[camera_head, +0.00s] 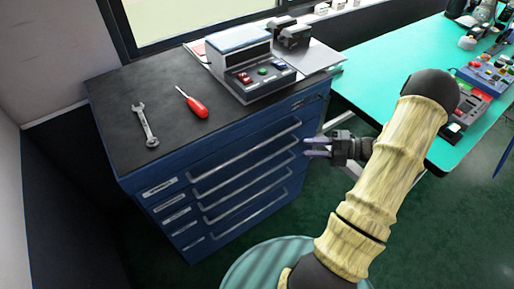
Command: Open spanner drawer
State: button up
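The blue drawer cabinet (155,217) stands at the left and middle, with a black top. Its front has several stacked drawers with long pale handles (246,155) and a column of small label plates at the left. All drawers look shut. No drawer is visibly marked as the spanner drawer. A spanner (145,125) lies on the cabinet top at the left. My gripper (306,147) is at the right end of the cabinet front, near the upper handles. Its two fingers look apart, with nothing seen between them. I cannot tell whether they touch the cabinet.
A red screwdriver (193,103) and a grey control box with buttons (262,76) are on the cabinet top. A turquoise table (382,68) with several devices stands at the right. Green floor (400,245) is open in front. A wall is at the left.

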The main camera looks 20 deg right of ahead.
jog(key=shift+a, duration=0.1)
jog(key=p, duration=0.2)
send_near(258, 146)
jog(key=x, duration=1)
jog(key=shift+w+f, duration=0.3)
jog(key=shift+f, duration=0.05)
jog(key=shift+s, duration=0.1)
grip_shut()
